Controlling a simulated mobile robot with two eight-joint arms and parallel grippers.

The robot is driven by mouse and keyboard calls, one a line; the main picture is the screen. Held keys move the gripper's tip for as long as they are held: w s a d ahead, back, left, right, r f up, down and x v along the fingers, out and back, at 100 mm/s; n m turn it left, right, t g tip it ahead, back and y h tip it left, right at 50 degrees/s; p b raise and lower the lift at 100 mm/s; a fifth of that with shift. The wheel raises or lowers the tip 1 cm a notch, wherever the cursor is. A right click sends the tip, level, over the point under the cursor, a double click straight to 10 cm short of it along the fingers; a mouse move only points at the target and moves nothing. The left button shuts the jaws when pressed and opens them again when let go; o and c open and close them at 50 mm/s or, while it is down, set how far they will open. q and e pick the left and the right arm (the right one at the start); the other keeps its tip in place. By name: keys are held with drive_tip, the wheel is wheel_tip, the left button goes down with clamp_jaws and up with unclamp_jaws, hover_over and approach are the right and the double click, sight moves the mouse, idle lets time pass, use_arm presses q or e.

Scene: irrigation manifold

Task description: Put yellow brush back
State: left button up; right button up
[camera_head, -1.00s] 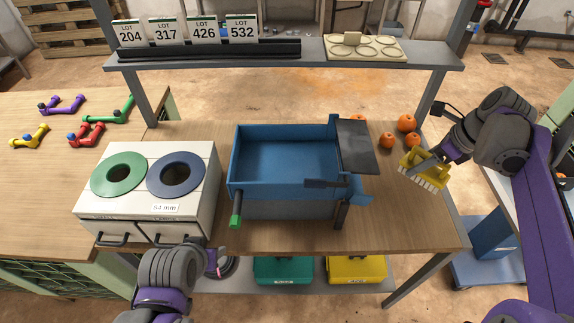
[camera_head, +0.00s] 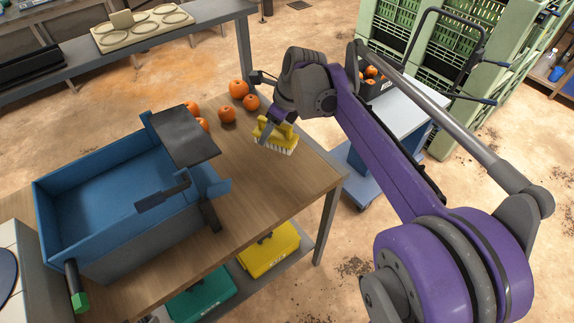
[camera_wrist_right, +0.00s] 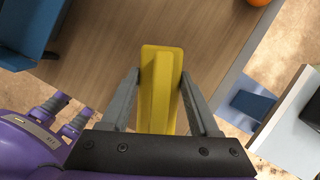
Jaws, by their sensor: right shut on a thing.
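The yellow brush (camera_head: 275,137) has a yellow body and pale bristles that point down. It is at the right end of the wooden table in the head view. My right gripper (camera_head: 270,130) is shut on it from above. In the right wrist view the brush (camera_wrist_right: 161,85) stands between the two grey fingers of my right gripper (camera_wrist_right: 163,95). I cannot tell whether the bristles touch the tabletop. My left gripper is not in view.
Several oranges (camera_head: 227,114) lie just left of the brush. A blue bin (camera_head: 100,200) with a dark plate (camera_head: 185,138) stands further left. Yellow (camera_head: 268,250) and teal (camera_head: 200,296) boxes sit on the lower shelf. A blue cart (camera_head: 400,115) stands beyond the table's right edge.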

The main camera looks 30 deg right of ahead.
drive_tip(key=shift+w+d+f+b, duration=0.25)
drive_tip(key=shift+w+f+b, duration=0.1)
drive_tip(key=shift+w+f, duration=0.25)
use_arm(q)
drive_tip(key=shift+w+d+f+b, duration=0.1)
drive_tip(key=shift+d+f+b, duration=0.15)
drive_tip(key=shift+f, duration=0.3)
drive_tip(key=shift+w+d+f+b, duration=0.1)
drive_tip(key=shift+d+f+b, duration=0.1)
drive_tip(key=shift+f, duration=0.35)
use_arm(e)
drive_tip(key=shift+m, duration=0.3)
wheel_tip(320, 180, down, 10)
drive_tip(key=shift+s+r, duration=0.15)
drive_tip(key=shift+r, duration=0.05)
drive_tip(key=shift+f, duration=0.2)
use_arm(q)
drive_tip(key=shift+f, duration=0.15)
use_arm(e)
drive_tip(key=o, duration=1.3)
